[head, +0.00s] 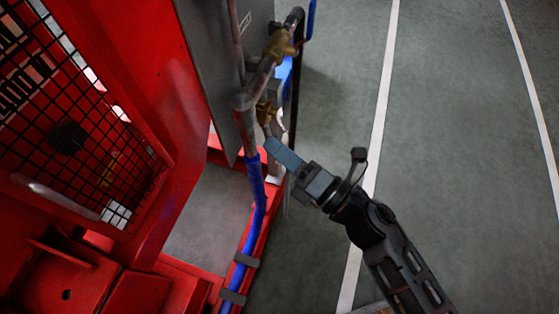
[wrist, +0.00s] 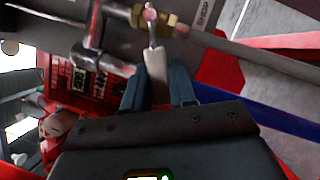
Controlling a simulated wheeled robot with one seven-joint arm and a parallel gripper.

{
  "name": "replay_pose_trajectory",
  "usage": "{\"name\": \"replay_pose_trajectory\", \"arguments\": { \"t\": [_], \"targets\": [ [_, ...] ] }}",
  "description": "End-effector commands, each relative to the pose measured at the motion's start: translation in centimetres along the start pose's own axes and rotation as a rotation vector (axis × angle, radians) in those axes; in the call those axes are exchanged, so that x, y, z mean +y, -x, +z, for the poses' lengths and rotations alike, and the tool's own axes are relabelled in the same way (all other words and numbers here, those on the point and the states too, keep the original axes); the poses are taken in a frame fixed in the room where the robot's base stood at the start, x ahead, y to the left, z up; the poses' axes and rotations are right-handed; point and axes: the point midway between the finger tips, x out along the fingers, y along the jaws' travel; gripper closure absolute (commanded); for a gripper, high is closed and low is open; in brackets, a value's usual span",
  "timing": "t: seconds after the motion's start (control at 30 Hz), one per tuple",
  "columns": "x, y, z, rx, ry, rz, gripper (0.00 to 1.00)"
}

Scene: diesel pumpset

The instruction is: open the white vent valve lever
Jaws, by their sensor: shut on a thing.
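The white vent valve lever (wrist: 155,66) shows in the wrist view, hanging from a brass valve (wrist: 152,18) on a grey pipe. Its free end lies between the two blue-grey fingers of my gripper (wrist: 157,80). The gripper is shut on the lever. In the head view my gripper (head: 283,153) reaches in from the lower right, its fingers beside the pipework just below a brass valve (head: 265,112).
A blue hose (head: 256,190) runs down from the pipe, left of my gripper. The red frame with black mesh (head: 70,120) fills the left. Another brass fitting (head: 279,45) sits higher on the pipe. The grey floor (head: 460,130) at right is clear.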

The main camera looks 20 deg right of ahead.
Motion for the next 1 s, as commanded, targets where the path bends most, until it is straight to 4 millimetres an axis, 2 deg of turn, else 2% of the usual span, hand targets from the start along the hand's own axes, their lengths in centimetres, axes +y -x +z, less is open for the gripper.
{"name": "replay_pose_trajectory", "arguments": {
  "t": [0.03,0.4,1.0],
  "targets": [
    [-1.4,0.3,-0.5,0.000,0.038,0.014,1.00],
    [-3.6,0.1,0.0,0.000,0.358,0.146,1.00],
    [-5.7,-0.9,2.4,0.002,0.843,0.343,1.00]
  ]
}}
